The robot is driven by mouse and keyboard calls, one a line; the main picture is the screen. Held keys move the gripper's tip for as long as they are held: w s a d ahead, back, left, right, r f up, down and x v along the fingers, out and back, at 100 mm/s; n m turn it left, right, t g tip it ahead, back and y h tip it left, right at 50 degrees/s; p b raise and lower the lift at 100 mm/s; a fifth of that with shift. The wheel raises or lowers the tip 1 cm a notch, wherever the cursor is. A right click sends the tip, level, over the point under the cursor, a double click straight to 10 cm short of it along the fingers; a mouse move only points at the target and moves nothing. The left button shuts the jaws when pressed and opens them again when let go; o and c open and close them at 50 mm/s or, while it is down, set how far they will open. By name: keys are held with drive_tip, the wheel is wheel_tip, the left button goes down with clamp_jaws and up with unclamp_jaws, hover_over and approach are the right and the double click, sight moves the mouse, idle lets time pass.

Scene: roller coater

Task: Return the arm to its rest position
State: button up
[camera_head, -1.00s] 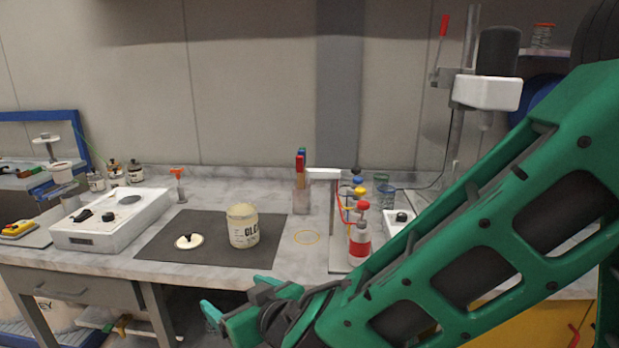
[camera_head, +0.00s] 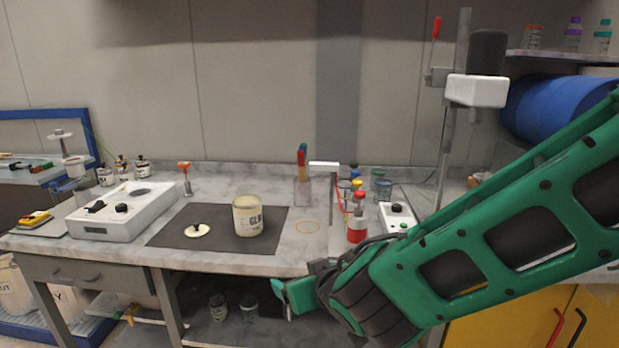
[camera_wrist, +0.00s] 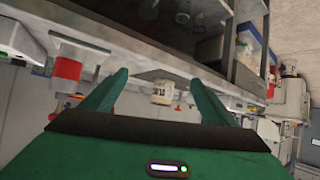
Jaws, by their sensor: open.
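My green gripper (camera_head: 292,297) hangs in front of the bench's front edge, below the level of the top, at the end of my green arm. It is empty. In the wrist view its two fingers (camera_wrist: 158,78) stand wide apart, with the labelled cream jar (camera_wrist: 162,92) far off between them. The jar (camera_head: 248,216) stands upright and open on the dark mat (camera_head: 180,231). A round pale lid with a black knob (camera_head: 197,231) lies on the mat to its left.
The marble bench (camera_head: 290,255) holds a white device (camera_head: 125,211) at left. A red-capped bottle (camera_head: 358,222), a holder with coloured handles (camera_head: 302,185) and a stirrer stand (camera_head: 475,90) are farther right. Yellow cabinet doors (camera_head: 545,322) lie below my arm.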

drive_tip(key=s+d+f+m+g+h, duration=0.1)
drive_tip(key=s+d+m+g+h, duration=0.15)
drive_tip(key=d, duration=1.25)
drive_tip(key=s+d+m+g+h, duration=0.15)
drive_tip(key=d+m+h, duration=0.25)
drive_tip(key=d, duration=1.2)
drive_tip(key=s+d+m+g+y, duration=0.1)
drive_tip(key=s+d, duration=0.4)
drive_tip(key=s, duration=0.6)
drive_tip(key=s+d+m+g+y, duration=0.1)
drive_tip(key=s+d+m+g, duration=0.3)
drive_tip(key=s, duration=0.7)
drive_tip(key=shift+d+r+g, duration=0.4)
drive_tip(key=shift+d+g, duration=0.4)
drive_tip(key=shift+d, duration=0.3)
drive_tip(key=shift+w+f, duration=0.25)
drive_tip(key=shift+w, duration=0.4)
